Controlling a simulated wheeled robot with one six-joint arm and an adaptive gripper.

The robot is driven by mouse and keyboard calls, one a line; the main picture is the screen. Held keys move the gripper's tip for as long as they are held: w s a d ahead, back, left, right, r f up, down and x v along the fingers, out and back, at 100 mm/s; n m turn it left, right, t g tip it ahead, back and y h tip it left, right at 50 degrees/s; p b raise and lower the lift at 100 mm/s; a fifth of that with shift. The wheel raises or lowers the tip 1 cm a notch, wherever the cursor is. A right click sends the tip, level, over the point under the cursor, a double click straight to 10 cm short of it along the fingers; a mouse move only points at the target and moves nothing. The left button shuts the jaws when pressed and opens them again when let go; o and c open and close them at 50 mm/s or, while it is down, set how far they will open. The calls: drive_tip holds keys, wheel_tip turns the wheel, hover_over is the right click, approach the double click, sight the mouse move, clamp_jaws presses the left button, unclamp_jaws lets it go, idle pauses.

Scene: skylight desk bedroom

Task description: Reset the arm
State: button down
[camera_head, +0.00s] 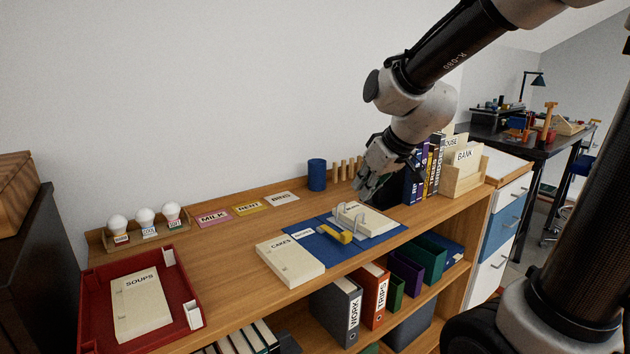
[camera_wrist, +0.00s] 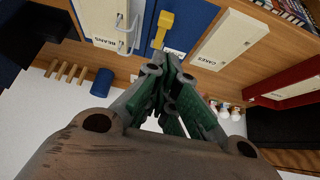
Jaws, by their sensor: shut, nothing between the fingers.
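My gripper (camera_head: 366,192) hangs over the wooden shelf top, above the back edge of the blue mat (camera_head: 318,256). Its fingers are shut with nothing between them. In the wrist view my gripper (camera_wrist: 166,62) also shows with its fingertips together. The yellow-handled tool (camera_head: 340,236) lies on the mat below, apart from the fingers, and it shows in the wrist view too (camera_wrist: 163,27). A cream block with metal rings (camera_head: 372,221) lies on the mat at the right. A cream block marked CAKES (camera_head: 290,262) lies at the mat's left.
A red tray (camera_head: 187,287) holds a SOUPS block (camera_head: 140,302). MILK (camera_head: 213,217), RENT (camera_head: 247,209) and BIRD (camera_head: 285,199) cards lie along the back. A blue cylinder (camera_head: 317,175), wooden pegs (camera_head: 345,171), books (camera_head: 428,170) and a BANK file box (camera_head: 465,178) stand near my arm.

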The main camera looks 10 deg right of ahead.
drive_tip(key=s+d+r+m+g+h, duration=0.1)
drive_tip(key=s+d, duration=0.3)
drive_tip(key=s, duration=0.6)
drive_tip(key=s+d+r+m+g+h, duration=0.1)
drive_tip(key=s+d+m, duration=0.2)
drive_tip(key=s, duration=0.7)
drive_tip(key=shift+s+d+h, duration=0.15)
drive_tip(key=shift+d+h, duration=0.15)
drive_tip(key=shift+d, duration=0.8)
drive_tip(key=shift+r, duration=0.15)
